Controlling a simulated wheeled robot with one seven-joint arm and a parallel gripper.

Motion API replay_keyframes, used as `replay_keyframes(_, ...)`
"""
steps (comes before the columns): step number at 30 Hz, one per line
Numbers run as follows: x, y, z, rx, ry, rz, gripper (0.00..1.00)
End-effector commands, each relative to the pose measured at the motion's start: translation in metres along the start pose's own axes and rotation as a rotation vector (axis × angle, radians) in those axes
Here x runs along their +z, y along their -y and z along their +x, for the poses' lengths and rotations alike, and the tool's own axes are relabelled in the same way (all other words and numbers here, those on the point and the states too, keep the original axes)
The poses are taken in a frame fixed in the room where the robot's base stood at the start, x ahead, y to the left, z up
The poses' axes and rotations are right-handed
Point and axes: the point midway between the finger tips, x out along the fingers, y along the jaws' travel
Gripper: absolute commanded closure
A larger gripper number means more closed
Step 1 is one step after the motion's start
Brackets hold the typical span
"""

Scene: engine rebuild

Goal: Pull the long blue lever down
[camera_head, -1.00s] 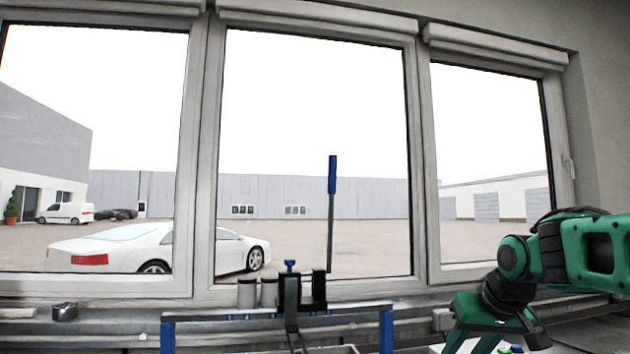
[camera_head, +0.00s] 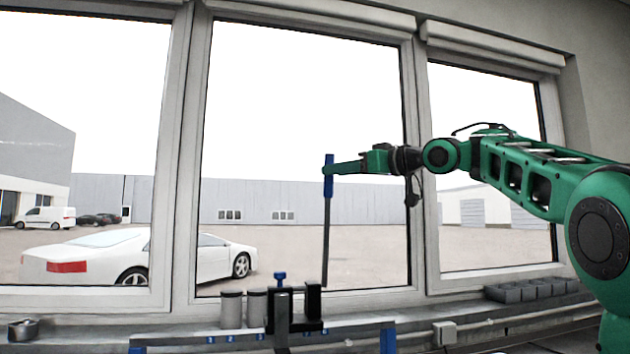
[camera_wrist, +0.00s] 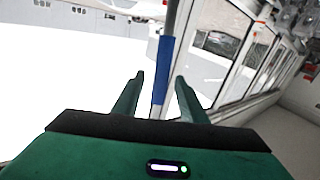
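The long lever stands upright with a blue handle (camera_head: 328,175) on top of a thin dark rod (camera_head: 326,240). My gripper (camera_head: 332,170) is level with the handle and reaches it from the right in the head view. In the wrist view the blue handle (camera_wrist: 162,75) lies between the two green fingers of my gripper (camera_wrist: 158,90). The fingers are apart, with gaps visible on both sides of the handle.
A dark bracket with a small blue knob (camera_head: 280,278) stands low, left of the rod. Two grey cylinders (camera_head: 244,308) sit beside it. A frame with blue posts (camera_head: 387,340) is below. Grey bins (camera_head: 530,290) line the sill at right. Windows fill the background.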

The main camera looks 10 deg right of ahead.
Motion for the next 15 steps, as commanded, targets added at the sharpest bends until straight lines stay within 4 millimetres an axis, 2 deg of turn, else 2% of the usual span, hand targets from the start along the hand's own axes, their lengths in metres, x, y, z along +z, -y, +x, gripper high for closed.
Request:
replay_keyframes(6,0.001,0.003,0.042,-0.007,0.000,0.002,0.61)
replay_keyframes(10,0.001,0.004,0.061,-0.007,0.000,0.002,0.61)
replay_keyframes(15,0.000,0.003,0.076,-0.004,0.001,0.002,0.61)
